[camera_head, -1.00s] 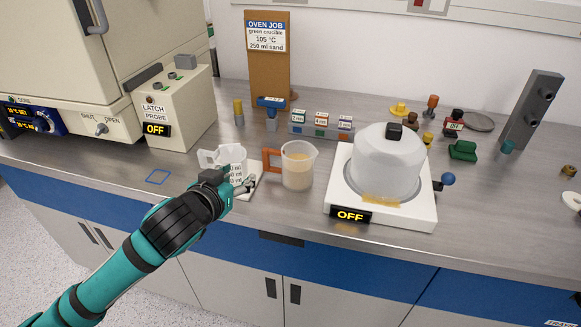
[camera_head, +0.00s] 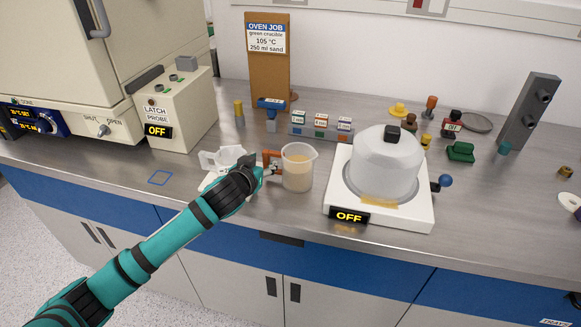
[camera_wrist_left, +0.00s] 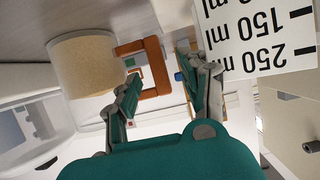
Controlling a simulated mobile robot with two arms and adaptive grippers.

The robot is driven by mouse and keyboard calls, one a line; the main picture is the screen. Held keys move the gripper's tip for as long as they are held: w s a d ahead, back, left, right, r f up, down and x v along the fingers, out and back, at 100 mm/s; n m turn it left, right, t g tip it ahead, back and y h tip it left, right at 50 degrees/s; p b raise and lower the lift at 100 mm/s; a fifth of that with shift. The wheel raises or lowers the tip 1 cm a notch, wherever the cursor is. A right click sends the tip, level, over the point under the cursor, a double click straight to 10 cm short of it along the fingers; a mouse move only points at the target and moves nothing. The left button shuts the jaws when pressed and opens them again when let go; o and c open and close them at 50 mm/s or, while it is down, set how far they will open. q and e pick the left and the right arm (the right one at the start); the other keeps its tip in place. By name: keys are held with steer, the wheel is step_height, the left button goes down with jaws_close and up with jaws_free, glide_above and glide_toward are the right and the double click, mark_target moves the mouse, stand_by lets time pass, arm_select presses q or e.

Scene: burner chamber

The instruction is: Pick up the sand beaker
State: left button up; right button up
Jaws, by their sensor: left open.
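The sand beaker (camera_head: 298,172) is a clear beaker with tan sand and an orange handle on its left side. It stands upright on the bench, left of the hot plate. My left gripper (camera_head: 268,170) is at the handle, which it partly hides. In the left wrist view, the beaker (camera_wrist_left: 88,72) is at the upper left and its orange handle (camera_wrist_left: 155,62) lies ahead, between the directions of the two open fingers (camera_wrist_left: 165,95). I cannot tell whether a finger touches the handle. My right gripper is not in view.
The hot plate (camera_head: 405,212), showing OFF, carries a clear dome right of the beaker. Small labelled blocks (camera_head: 320,125) stand behind.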

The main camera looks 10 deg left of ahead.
arm_select(q)
steer(key=shift+x, duration=1.45)
steer(key=shift+s+d+f, duration=0.1)
jaws_close()
